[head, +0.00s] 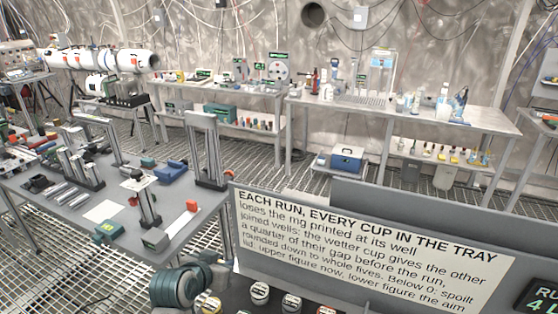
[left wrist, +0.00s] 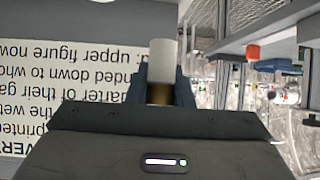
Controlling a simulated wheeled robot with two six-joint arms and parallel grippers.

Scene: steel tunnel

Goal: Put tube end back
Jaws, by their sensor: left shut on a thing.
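My left gripper (left wrist: 171,88) is shut on a pale cylinder with a brass-coloured lower part (left wrist: 162,65), held upright in the left wrist view between two dark fingers. I cannot tell whether this is the tube end. In the head view my left arm's rounded teal-grey part shows at the bottom, in front of the sign; the fingertips are not clear there. A long white tube with dark bands (head: 103,60) lies on the far left bench; whether it is the task's tube is unclear. My right gripper is not in view.
A large sign panel (head: 360,248) stands close in front. Several lidded cups (head: 260,292) sit below it. A grey table (head: 103,211) with stands and small parts is at left. Far benches (head: 420,111) hold bottles and instruments. Grating floor lies open between them.

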